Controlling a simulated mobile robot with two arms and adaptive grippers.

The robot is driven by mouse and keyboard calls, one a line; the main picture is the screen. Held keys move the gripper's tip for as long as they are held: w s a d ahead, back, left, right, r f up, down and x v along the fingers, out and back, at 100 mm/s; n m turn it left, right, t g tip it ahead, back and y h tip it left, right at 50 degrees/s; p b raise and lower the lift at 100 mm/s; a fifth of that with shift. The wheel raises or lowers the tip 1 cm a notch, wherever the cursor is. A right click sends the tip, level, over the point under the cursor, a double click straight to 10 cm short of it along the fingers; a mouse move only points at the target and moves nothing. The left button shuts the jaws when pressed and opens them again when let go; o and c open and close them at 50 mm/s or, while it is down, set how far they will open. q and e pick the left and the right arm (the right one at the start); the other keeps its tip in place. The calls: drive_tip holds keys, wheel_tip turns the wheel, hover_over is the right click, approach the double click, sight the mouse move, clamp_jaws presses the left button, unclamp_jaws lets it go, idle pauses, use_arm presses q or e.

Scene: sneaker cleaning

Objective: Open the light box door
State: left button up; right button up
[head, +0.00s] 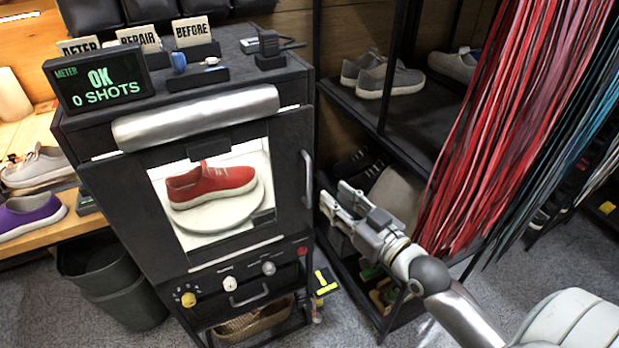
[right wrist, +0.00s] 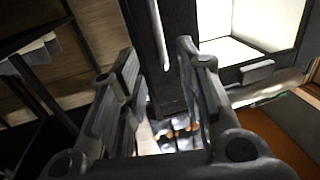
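The light box (head: 180,110) is a black cabinet. Its black door (head: 125,205) faces me and looks shut, with a window showing a red sneaker (head: 212,185) on a white round stand. A grey vertical bar handle (head: 307,180) runs along the door's right side. My right gripper (head: 337,197) is just right of the handle and does not hold it. In the right wrist view, the right gripper (right wrist: 155,65) has its fingers apart, with the handle (right wrist: 158,35) beyond the gap between them. My left gripper is out of view.
A meter display (head: 98,82) reading "OK 0 SHOTS" stands on the box. Knobs (head: 229,283) sit below the door. A dark shelf rack (head: 400,125) with shoes and hanging red laces (head: 510,130) are at the right. A bin (head: 115,285) is at lower left.

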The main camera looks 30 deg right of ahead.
drive_tip(key=w, duration=0.3)
drive_tip(key=w+a+p, duration=0.1)
drive_tip(key=w, duration=0.2)
drive_tip(key=w+a, duration=0.1)
drive_tip(key=w, duration=0.3)
drive_tip(key=shift+p, duration=0.4)
clamp_jaws()
